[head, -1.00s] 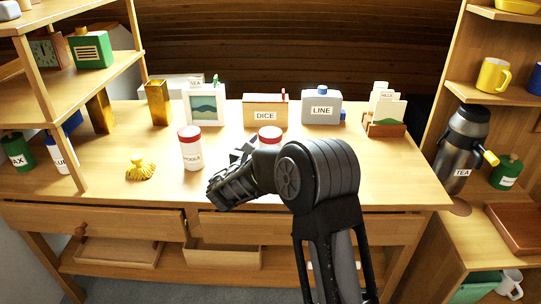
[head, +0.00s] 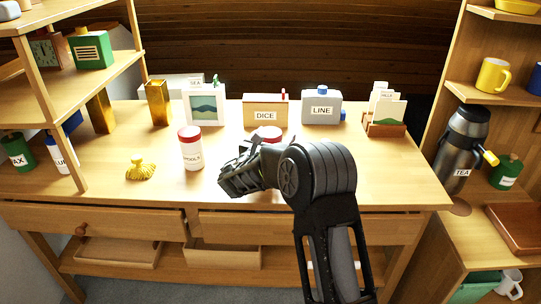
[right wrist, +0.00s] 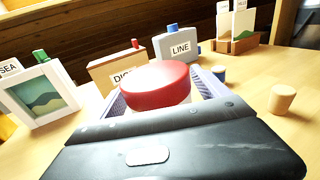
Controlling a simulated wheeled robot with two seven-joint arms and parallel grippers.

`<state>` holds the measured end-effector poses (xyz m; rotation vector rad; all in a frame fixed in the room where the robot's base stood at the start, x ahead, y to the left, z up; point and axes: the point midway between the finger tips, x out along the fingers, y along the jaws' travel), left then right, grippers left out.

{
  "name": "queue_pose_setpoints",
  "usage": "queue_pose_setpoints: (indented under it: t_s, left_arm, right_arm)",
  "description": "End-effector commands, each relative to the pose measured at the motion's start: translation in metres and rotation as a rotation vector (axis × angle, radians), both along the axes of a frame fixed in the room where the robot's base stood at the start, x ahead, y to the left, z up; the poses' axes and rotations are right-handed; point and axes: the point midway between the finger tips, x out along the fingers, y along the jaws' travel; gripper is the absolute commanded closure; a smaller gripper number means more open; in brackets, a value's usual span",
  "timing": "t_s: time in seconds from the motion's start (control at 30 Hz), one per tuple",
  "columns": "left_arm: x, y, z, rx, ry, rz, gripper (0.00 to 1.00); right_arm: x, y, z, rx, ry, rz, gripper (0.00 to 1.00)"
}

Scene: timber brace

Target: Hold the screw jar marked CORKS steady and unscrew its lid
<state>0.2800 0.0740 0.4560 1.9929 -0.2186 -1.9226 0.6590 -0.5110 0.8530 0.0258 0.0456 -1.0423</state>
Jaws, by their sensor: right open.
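A jar with a red lid (head: 270,132) stands on the bench, mostly hidden behind my right gripper (head: 240,170) in the head view. In the right wrist view its red lid (right wrist: 157,83) is large, with the open fingers reaching along both sides; I cannot tell whether they touch it. The jar's label is hidden, so I cannot read whether it says CORKS. A second white jar with a red lid (head: 191,148) stands apart to the left; its label is only partly legible. My left gripper is not in view.
The DICE box (head: 265,114), the LINE canister (head: 321,108) and a picture frame (head: 204,107) stand behind. A yellow ribbed object (head: 141,171) lies at left. A cork-like stopper (right wrist: 282,98) stands right of the jar. The bench's right front is clear.

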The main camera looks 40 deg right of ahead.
Motion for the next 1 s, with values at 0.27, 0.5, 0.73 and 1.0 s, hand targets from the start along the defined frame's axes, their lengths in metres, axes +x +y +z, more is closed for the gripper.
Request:
queue_pose_setpoints:
  t_s: [0.27,0.5,0.73,1.0]
  left_arm:
    - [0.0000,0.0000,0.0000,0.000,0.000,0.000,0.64]
    - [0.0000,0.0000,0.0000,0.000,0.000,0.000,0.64]
    - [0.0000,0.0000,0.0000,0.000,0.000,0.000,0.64]
    - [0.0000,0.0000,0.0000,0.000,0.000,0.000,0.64]
  right_arm:
    - [-0.0001,0.0000,0.0001,0.000,0.000,0.000,0.33]
    - [-0.0001,0.0000,0.0001,0.000,0.000,0.000,0.53]
    - [-0.0001,0.0001,0.0000,0.000,0.000,0.000,0.72]
    - [0.0001,0.0000,0.0006,0.000,-0.001,0.000,0.83]
